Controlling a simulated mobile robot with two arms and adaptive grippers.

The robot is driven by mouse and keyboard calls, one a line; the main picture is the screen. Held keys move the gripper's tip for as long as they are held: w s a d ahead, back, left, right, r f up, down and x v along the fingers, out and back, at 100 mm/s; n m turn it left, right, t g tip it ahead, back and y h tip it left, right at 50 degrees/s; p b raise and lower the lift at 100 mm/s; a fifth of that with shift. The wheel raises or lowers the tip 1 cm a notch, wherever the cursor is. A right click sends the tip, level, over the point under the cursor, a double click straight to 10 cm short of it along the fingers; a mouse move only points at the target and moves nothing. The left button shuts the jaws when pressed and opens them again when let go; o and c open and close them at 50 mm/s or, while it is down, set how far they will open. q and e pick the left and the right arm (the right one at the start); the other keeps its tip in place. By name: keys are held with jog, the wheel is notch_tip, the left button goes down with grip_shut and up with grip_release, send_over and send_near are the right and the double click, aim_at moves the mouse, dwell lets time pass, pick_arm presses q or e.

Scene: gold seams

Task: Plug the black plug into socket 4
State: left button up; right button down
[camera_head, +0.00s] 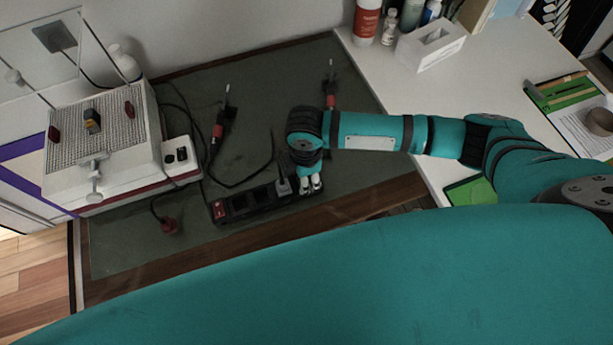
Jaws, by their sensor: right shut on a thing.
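A black power strip (240,206) with a red switch at its left end lies on the dark green mat near the table's front edge. My right gripper (311,184) is over the strip's right end, pointing down, with its silver fingertips close together. It is shut on the black plug, which is mostly hidden by the gripper and the dark strip. I cannot tell whether the plug is seated in a socket. A grey plug (283,187) stands in the strip just left of the fingers. The strip's left and middle sockets look empty. My left gripper is not in view.
A red plug (169,226) on a cable lies on the mat (130,248) left of the strip. A white station (105,140) stands at the left. Two soldering-iron-like tools, one here (219,130), lie behind. Black cables cross the mat. Bottles and a tissue box (430,45) stand back right.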

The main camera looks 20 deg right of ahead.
jog(key=shift+s+f, duration=0.25)
jog(key=shift+f, duration=0.25)
jog(key=shift+s+f, duration=0.2)
jog(key=shift+f, duration=0.3)
jog(key=c, duration=1)
grip_release()
jog(key=o, duration=0.5)
jog(key=shift+w+a+f+g, duration=0.1)
jog(key=shift+w+f+g, duration=0.15)
jog(key=shift+w, duration=0.25)
jog(key=shift+r, duration=0.15)
jog(key=shift+s+r, duration=0.1)
jog(key=shift+r, duration=0.05)
jog(key=shift+r, duration=0.1)
jog(key=shift+r, duration=0.15)
notch_tip(320, 180, up, 12)
jog(key=shift+f, duration=0.2)
